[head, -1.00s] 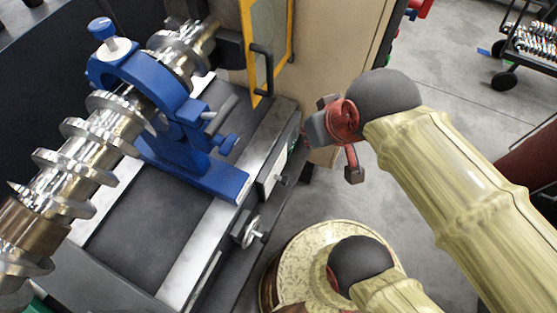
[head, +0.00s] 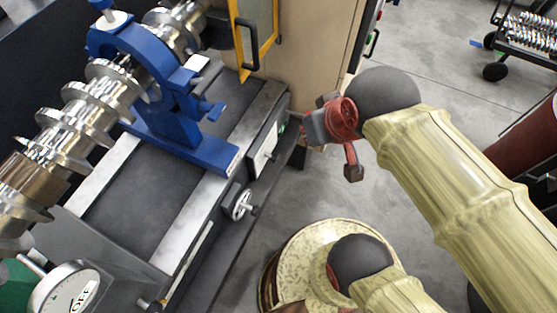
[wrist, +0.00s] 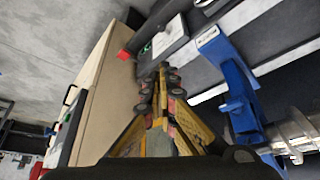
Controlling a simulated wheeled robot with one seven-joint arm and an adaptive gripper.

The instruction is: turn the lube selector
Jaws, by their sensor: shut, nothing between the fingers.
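My gripper (head: 335,135) is in the head view, in the air to the right of the blue-and-grey machine, apart from it. In the wrist view its fingers (wrist: 162,88) are together and empty. I cannot tell which of these is the lube selector.
A handwheel (head: 240,203) juts from the machine's side. A beige cabinet (head: 315,50) stands behind. Grey floor (head: 440,60) is open at the upper right.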

